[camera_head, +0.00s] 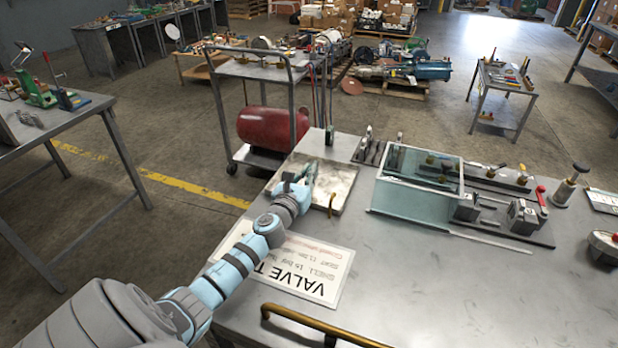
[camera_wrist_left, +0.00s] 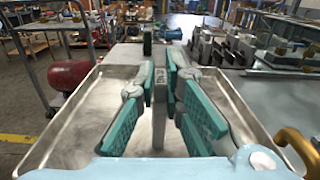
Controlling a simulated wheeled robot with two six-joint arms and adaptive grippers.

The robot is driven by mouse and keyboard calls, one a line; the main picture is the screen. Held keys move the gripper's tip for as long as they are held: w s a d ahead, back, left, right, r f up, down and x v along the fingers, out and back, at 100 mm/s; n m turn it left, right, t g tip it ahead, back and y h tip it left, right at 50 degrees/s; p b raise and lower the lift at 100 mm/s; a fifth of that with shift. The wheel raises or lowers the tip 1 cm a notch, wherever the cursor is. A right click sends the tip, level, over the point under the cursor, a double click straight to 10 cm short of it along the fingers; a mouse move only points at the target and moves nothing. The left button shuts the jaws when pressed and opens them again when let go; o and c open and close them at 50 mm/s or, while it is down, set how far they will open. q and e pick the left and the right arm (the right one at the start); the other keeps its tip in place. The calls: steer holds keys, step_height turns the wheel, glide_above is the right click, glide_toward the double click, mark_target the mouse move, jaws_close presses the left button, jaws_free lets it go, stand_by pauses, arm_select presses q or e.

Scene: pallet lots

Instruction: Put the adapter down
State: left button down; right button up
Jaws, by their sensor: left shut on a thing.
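My left gripper (camera_head: 307,178) reaches over a shallow metal tray (camera_head: 342,198) on the near workbench. The tray also fills the left wrist view (camera_wrist_left: 62,134), with its rim on both sides. In that view my left gripper (camera_wrist_left: 162,112) has its teal-padded fingers on either side of a narrow grey upright piece with small lettering, which I take to be the adapter (camera_wrist_left: 159,122). The gripper is shut on it. I cannot tell whether its lower end touches the tray floor. In the head view the adapter cannot be made out clearly. My right gripper is not in view.
A printed sign (camera_head: 300,272) lies in front. A cart (camera_head: 262,70) with a red tank stands behind.

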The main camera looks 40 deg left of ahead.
arm_select(q)
steer(key=shift+w+f, duration=0.1)
steer(key=shift+f, duration=0.1)
steer(key=c, duration=1.7)
jaws_free()
steer(key=shift+r, duration=0.1)
steer(key=shift+r, duration=0.25)
steer(key=v, duration=1.2)
steer(key=shift+f, duration=0.1)
